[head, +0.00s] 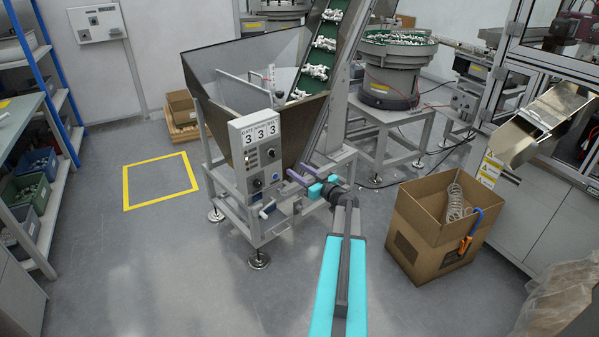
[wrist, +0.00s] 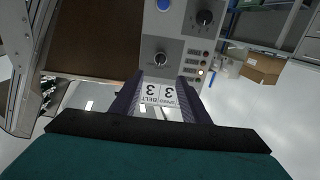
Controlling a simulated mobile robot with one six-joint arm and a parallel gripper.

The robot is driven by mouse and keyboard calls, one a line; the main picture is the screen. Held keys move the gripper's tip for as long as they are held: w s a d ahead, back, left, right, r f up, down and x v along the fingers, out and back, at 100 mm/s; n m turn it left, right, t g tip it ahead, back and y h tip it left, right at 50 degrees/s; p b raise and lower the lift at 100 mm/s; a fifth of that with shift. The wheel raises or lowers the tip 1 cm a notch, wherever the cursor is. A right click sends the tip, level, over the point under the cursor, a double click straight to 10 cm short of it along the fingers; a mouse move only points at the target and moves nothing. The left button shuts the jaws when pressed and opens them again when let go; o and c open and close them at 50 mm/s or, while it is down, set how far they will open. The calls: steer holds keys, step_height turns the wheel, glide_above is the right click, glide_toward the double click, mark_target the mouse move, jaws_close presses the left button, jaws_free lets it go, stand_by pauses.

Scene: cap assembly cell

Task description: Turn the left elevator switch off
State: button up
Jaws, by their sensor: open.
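The elevator's control box (head: 257,152) is on the front of the hopper frame, with 3 3 3 on its displays. Two black rotary switches are on it: a lower left one (head: 258,184) and an upper right one (head: 271,154). In the wrist view the box is upside down; the same lower left switch (wrist: 204,17) and upper right switch (wrist: 160,59) show there. Which is the task's switch is not labelled legibly. My gripper (head: 301,176) is right of the box, apart from it. Its purple fingers (wrist: 158,88) are open and empty, the upper right switch just beyond them.
A blue button (wrist: 163,5) and small indicator lights (wrist: 201,72) are also on the box. The steel hopper (head: 210,75) rises behind it. A cardboard box (head: 425,235) stands to the right. Floor is clear at front left.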

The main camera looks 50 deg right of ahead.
steer(key=w+a+f+m+g+h, duration=0.2)
steer(key=w+a+f, duration=0.1)
steer(key=a+f, duration=0.25)
steer(key=w+a+f+m+g+h, duration=0.2)
steer(key=w+a+f, duration=0.2)
steer(key=f, duration=0.3)
steer(key=s+a+f+g+y, duration=0.1)
steer(key=s+a+f+g, duration=0.15)
steer(key=a+f, duration=0.6)
steer(key=s+a+f+g, duration=0.2)
steer(key=a+f+g, duration=0.2)
steer(key=a+f, duration=0.45)
steer(key=s+a+f+n+g+y, duration=0.1)
steer(key=s+a+f+g, duration=0.2)
steer(key=s+a+f, duration=0.35)
steer(key=s+a+f+n+g+y, duration=0.1)
steer(key=s+a+f+g+y, duration=0.2)
steer(key=s+a, duration=0.55)
steer(key=s+a+f+n+g+y, duration=0.1)
steer(key=s+a+g, duration=0.5)
steer(key=s+a, duration=1.2)
steer(key=f+n, duration=0.1)
steer(key=n, duration=0.1)
steer(key=shift+s+a+n+g+y, duration=0.2)
steer(key=shift+a+n+g+y, duration=0.1)
steer(key=shift+a+g+y, duration=0.1)
steer(key=shift+c, duration=0.5)
